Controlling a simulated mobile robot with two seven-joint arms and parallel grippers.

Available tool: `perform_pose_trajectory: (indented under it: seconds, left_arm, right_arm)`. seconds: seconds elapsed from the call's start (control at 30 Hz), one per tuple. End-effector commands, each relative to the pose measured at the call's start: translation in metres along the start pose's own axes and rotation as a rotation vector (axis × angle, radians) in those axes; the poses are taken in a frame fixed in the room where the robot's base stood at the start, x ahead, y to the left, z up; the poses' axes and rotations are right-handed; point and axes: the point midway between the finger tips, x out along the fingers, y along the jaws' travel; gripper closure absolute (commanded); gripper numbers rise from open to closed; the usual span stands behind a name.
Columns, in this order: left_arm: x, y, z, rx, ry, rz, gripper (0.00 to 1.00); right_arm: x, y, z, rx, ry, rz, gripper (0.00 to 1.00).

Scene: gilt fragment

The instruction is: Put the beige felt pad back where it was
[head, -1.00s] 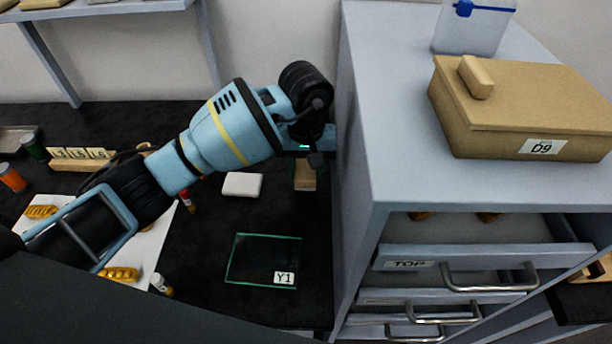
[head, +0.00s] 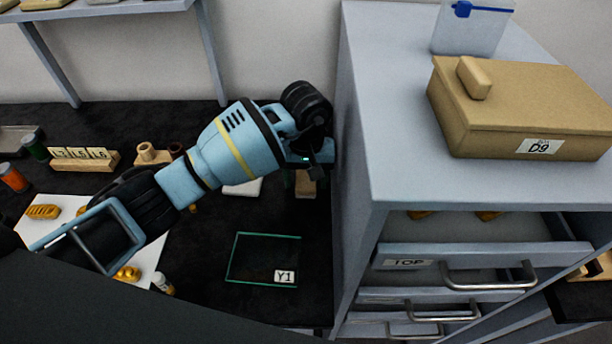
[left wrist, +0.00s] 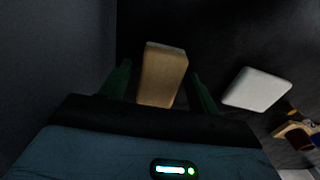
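A beige block-like piece, seemingly the felt pad (left wrist: 163,75), is on the dark table close beside the grey cabinet. In the head view the pad (head: 306,184) shows just below my left gripper, partly hidden by it. My left gripper (left wrist: 160,85) is open, with one green finger on each side of the pad and a visible gap to each finger. In the head view my left gripper (head: 300,178) points down and its fingertips are mostly hidden. My right gripper is not in view.
The grey cabinet (head: 366,165) stands tight to the right of my left gripper, its top drawer (head: 410,264) partly open. A white block (left wrist: 257,88) lies right of the pad in the wrist view. The green outline marked Y1 (head: 262,259) encloses bare table.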

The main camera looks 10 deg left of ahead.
Motion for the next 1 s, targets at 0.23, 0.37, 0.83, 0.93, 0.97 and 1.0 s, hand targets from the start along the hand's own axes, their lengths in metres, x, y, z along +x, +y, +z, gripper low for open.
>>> perform_pose_trajectory:
  seconds: [0.23,0.37,0.83,0.93,0.97,1.0]
  left_arm:
    - [-0.001,0.0,0.0,0.0,0.0,0.001,0.38]
    - [-0.007,0.001,0.0,0.0,0.002,0.003,0.38]
    - [-0.088,0.0,-0.001,0.0,0.004,0.0,0.38]
    - [-0.103,0.0,-0.001,0.0,0.002,0.001,0.38]
    - [-0.107,0.0,-0.001,0.001,0.001,0.001,0.38]
    - [-0.112,0.0,-0.001,0.001,0.001,0.0,0.38]
  right_arm:
    - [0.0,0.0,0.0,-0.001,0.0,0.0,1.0]
    - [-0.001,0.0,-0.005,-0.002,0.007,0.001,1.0]
    - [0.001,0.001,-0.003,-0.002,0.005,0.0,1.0]
    - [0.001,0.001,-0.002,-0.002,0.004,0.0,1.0]
    - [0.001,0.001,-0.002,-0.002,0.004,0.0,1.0]
    - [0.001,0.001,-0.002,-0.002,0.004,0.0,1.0]
